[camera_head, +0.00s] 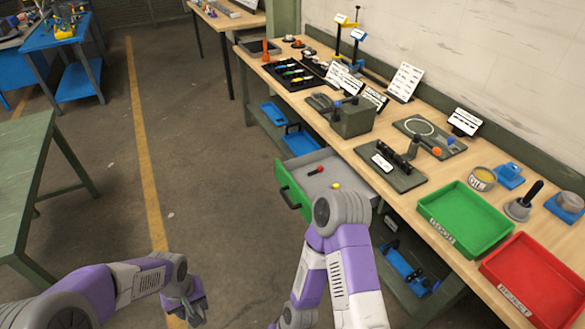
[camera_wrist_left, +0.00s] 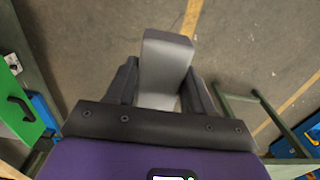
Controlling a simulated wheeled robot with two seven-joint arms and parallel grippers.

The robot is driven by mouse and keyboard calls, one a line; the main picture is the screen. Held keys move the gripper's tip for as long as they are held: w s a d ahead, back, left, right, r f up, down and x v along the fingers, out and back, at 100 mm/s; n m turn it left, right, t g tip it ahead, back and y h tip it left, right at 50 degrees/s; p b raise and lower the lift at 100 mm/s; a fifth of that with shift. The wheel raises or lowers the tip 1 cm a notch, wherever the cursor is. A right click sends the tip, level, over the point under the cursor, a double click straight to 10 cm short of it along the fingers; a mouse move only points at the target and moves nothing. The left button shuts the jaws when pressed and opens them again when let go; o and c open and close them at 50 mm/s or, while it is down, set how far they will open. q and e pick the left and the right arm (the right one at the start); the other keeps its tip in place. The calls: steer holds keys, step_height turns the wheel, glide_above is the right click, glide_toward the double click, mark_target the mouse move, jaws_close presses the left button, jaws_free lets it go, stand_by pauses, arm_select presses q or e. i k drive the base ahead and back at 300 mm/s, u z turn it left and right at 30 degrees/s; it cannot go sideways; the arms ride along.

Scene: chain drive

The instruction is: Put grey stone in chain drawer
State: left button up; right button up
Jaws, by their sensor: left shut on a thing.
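My left gripper (camera_head: 190,308) hangs over the floor at the bottom of the head view, left of the drawer. In the left wrist view the left gripper (camera_wrist_left: 160,92) is shut on a grey stone (camera_wrist_left: 166,62), a plain block with a lighter long face. The stone is hard to make out in the head view. The drawer (camera_head: 290,190) under the bench is pulled open. It has a green front, a dark handle and a grey inside; its front also shows in the left wrist view (camera_wrist_left: 22,98). My right arm covers its near corner. My right gripper is out of view.
A red-and-black tool (camera_head: 316,171) and a small yellow thing (camera_head: 336,186) are in the drawer. A green tray (camera_head: 432,231) and a red tray (camera_head: 505,283) stand on the wooden bench (camera_head: 400,209). A green table (camera_head: 22,150) is at left. Floor between is clear.

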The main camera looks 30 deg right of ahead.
mark_target(323, 180)
steer(key=i, duration=2.3)
steer(key=z, duration=3.4)
steer(key=i, duration=0.5)
steer(key=z, duration=0.05)
